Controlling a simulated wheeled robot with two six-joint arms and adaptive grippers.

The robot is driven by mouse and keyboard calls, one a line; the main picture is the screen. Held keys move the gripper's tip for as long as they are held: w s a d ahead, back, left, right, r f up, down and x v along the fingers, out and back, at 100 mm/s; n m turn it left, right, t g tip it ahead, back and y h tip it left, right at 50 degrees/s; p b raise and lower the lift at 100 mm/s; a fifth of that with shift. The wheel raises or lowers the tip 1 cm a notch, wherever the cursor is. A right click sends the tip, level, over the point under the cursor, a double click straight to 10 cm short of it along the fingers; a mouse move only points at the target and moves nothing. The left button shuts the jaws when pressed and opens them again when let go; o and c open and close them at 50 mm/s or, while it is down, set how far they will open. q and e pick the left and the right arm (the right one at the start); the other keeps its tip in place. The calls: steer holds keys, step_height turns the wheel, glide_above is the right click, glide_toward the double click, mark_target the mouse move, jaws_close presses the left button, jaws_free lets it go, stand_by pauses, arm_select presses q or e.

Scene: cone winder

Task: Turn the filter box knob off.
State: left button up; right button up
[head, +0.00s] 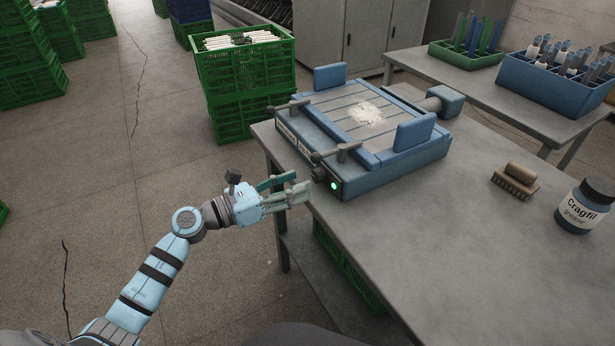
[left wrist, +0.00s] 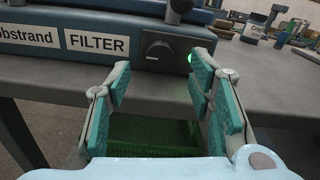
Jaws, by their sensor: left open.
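The filter box (head: 385,175) is a blue-grey unit on the metal table, with a "FILTER" label (left wrist: 97,43) on its front face. The dark round knob (left wrist: 159,55) sits right of that label, and in the head view (head: 319,174) it shows at the box's near corner. A green light (left wrist: 190,58) glows just right of the knob. My left gripper (head: 298,186) is open, with teal-padded fingers pointing at the front face. In the left wrist view its fingers (left wrist: 160,80) frame the knob from left and right, with nothing between them. My right gripper is not in view.
A T-shaped handle (head: 345,151) stands above the knob. Green crates (head: 245,75) stand behind, and one sits under the table.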

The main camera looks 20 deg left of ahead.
mark_target(315, 177)
arm_select(q)
steer(key=x, duration=0.3)
steer(key=shift+w+d, duration=0.1)
steer(key=shift+w+d+f, duration=0.1)
steer(key=shift+w+d, duration=0.15)
steer(key=shift+w, duration=0.05)
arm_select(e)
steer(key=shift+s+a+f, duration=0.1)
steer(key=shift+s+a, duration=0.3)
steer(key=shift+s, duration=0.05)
arm_select(q)
jaws_close()
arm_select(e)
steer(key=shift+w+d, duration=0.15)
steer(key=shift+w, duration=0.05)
